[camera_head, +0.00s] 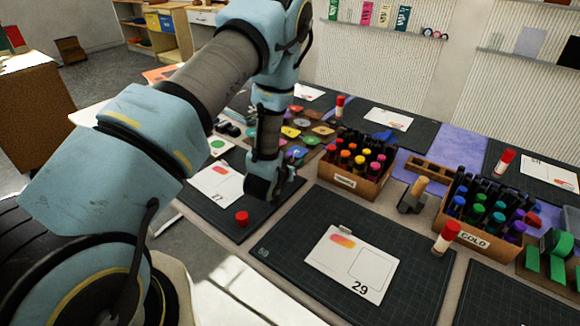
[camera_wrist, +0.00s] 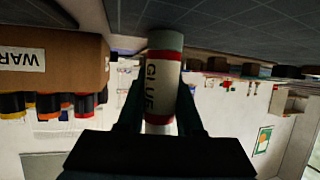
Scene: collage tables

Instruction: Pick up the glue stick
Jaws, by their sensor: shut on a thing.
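My gripper (camera_head: 266,188) is low over the dark cutting mat at left-centre, beside the sheet numbered 17. In the wrist view my gripper (camera_wrist: 160,98) is shut on a glue stick (camera_wrist: 164,75), with one dark finger on each side of it. The stick has a white body with "GLUE" lettering, red bands and a grey-green end towards the mat. I cannot tell whether that end touches the mat. The head view hides the held stick behind my gripper. A small red cap (camera_head: 242,218) stands on the mat just in front of my gripper.
Other glue sticks stand on the mats at right (camera_head: 446,238), far right (camera_head: 503,161) and back (camera_head: 340,106). The warm marker box (camera_head: 340,180) is close to my gripper's right. The cold box (camera_head: 470,238) and a wooden-handled roller (camera_head: 413,194) stand farther right.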

